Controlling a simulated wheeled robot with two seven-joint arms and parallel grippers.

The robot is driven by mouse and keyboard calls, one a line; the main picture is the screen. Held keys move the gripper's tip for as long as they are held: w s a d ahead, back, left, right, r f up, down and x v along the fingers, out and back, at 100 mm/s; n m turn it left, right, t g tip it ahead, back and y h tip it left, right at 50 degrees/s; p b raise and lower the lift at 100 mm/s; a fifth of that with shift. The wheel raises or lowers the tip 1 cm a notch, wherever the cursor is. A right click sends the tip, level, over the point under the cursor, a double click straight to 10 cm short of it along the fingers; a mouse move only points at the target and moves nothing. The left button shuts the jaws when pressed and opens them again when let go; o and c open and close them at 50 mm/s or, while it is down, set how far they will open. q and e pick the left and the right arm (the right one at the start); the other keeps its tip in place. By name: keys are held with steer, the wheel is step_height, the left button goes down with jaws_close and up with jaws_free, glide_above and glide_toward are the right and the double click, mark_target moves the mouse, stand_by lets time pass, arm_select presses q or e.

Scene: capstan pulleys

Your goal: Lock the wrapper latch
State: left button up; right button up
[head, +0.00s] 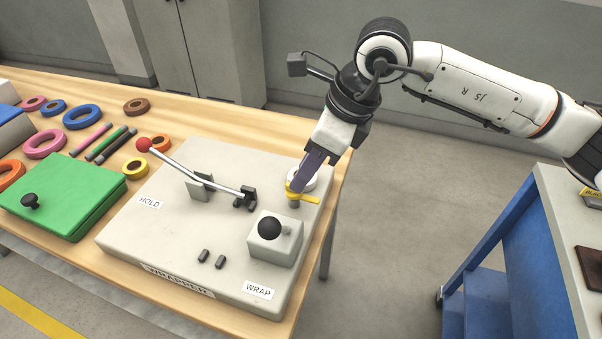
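The wrapper is a pale grey box (165,225) labelled WRAPPER on the wooden table. A flat yellow piece (311,199), likely the latch, sits on a short grey post (294,204) at its right side, with a white round part (303,178) behind it. My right gripper (299,187) points down with its dark purple fingers at the yellow piece, partly covering it. I cannot tell whether the fingers are closed on it. A lever with a red ball (143,145) slopes across the box top. My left gripper is out of view.
A block with a black knob (269,229) stands near the WRAP label (258,290). A green lidded box (70,190), coloured rings (82,117) and several rods (107,142) lie to the left. A blue cart (535,250) stands right, across open floor.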

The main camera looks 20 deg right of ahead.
steer(key=shift+x, duration=1.4)
jaws_close()
